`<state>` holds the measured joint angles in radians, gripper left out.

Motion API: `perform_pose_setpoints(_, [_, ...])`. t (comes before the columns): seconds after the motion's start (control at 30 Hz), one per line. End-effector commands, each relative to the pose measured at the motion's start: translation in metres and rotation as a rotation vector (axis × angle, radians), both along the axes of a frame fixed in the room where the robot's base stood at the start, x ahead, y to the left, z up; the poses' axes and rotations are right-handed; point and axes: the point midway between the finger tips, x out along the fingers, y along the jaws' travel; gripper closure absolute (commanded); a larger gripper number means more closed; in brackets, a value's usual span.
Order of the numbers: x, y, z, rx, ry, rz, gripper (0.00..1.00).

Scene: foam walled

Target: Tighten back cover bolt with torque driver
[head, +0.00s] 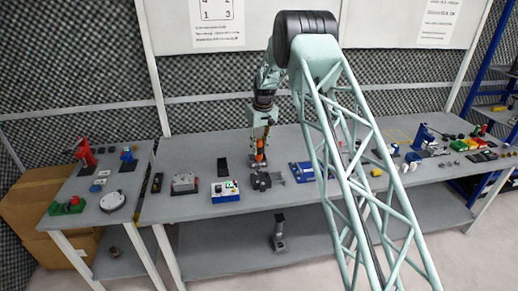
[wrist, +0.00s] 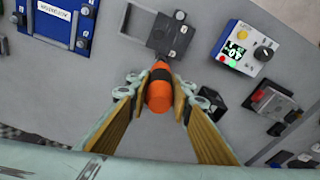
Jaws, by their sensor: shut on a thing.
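My gripper (wrist: 155,98) is shut on the orange-handled torque driver (wrist: 159,92), whose dark end points towards the grey fixture. In the head view my gripper (head: 261,137) holds the orange driver (head: 260,151) roughly upright above the bench. A dark grey fixture block (wrist: 171,34) lies just beyond the driver in the wrist view; it also shows below my gripper in the head view (head: 262,181). I cannot tell whether the driver touches it. The back cover and bolt cannot be made out clearly.
A blue-and-white box with a lit display (wrist: 238,52) stands beside the fixture. A blue tray (wrist: 58,24) lies on its other side.

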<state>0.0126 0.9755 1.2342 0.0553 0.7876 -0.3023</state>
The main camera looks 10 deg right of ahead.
Motion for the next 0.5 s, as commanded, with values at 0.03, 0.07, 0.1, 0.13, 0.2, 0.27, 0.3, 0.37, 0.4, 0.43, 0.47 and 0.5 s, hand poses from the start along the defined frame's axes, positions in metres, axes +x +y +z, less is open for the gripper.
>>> perform_pose_setpoints(0.03, [0.0002, 0.0000, -0.0002, 0.000, -0.001, 0.000, 0.92])
perform_pose_setpoints(0.07, [0.0003, 0.0000, -0.0004, 0.000, -0.001, 0.000, 0.92])
perform_pose_setpoints(0.1, [0.0003, 0.0000, -0.0008, 0.000, -0.001, 0.000, 0.92])
perform_pose_setpoints(0.13, [0.0003, 0.0000, -0.0011, 0.000, -0.001, 0.000, 0.92])
perform_pose_setpoints(0.2, [0.0003, 0.0000, -0.0016, 0.000, -0.001, 0.000, 0.92])
perform_pose_setpoints(0.27, [0.0002, 0.0000, -0.0022, 0.000, -0.001, 0.000, 0.92])
perform_pose_setpoints(0.3, [0.0003, 0.0000, -0.0025, 0.000, -0.001, 0.000, 0.92])
perform_pose_setpoints(0.37, [0.0003, 0.0001, -0.0031, 0.000, -0.001, 0.000, 0.92])
perform_pose_setpoints(0.4, [0.0003, 0.0000, -0.0034, 0.000, -0.001, 0.000, 0.92])
perform_pose_setpoints(0.43, [0.0003, 0.0000, -0.0037, 0.000, -0.001, 0.000, 0.92])
perform_pose_setpoints(0.47, [0.0003, 0.0000, -0.0039, 0.000, -0.001, 0.000, 0.92])
perform_pose_setpoints(0.5, [0.0003, 0.0000, -0.0043, 0.000, -0.001, 0.000, 0.92])
